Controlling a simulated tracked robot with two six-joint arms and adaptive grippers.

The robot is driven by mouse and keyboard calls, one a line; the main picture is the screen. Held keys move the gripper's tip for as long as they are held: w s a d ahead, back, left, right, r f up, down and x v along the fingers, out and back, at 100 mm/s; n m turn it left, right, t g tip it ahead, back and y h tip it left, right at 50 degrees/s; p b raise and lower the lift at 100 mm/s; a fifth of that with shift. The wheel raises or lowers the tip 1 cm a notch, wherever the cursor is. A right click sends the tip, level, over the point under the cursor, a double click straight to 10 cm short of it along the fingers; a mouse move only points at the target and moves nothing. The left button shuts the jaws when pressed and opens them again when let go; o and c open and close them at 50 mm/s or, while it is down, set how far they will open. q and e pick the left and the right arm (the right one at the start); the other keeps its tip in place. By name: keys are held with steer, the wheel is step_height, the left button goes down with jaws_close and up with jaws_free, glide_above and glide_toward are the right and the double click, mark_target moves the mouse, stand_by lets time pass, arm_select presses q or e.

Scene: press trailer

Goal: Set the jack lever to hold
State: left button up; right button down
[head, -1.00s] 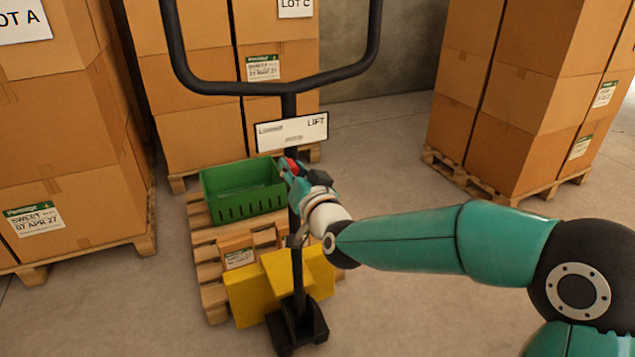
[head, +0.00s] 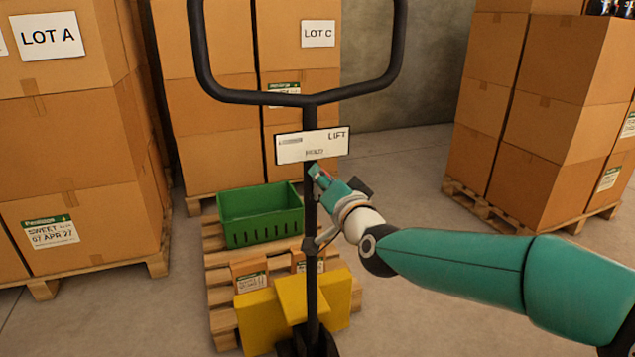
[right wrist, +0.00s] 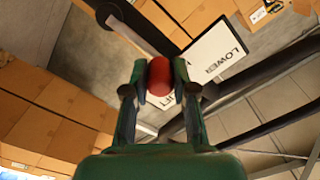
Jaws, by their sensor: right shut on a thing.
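The jack (head: 311,225) stands in the middle of the head view, with a black looped handle and post. Its white plate (head: 295,151) reads LIFT at the right; smaller words at left and middle are hard to read. In the right wrist view the plate (right wrist: 214,50) shows LOWER and part of LIFT. The lever's red knob (right wrist: 159,76) sits between the fingers of my right gripper (right wrist: 160,82), which is shut on it. In the head view my right gripper (head: 318,172) is just below the plate, by the post, and hides the knob. My left gripper is not in view.
A green crate (head: 258,232) and small boxes (head: 249,276) stand on a wooden pallet (head: 222,300) behind the jack's yellow part (head: 262,318). Stacked cartons on pallets stand left (head: 80,140), behind (head: 205,95) and right (head: 535,100). Floor at lower left is clear.

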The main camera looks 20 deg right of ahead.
steer(key=c, duration=0.9)
jaws_free()
steer(key=shift+f, duration=0.1)
steer(key=shift+s, duration=0.1)
steer(key=s, duration=1.1)
steer(key=shift+s+d, duration=0.3)
steer(key=shift+s, duration=0.1)
steer(key=shift+f, duration=0.1)
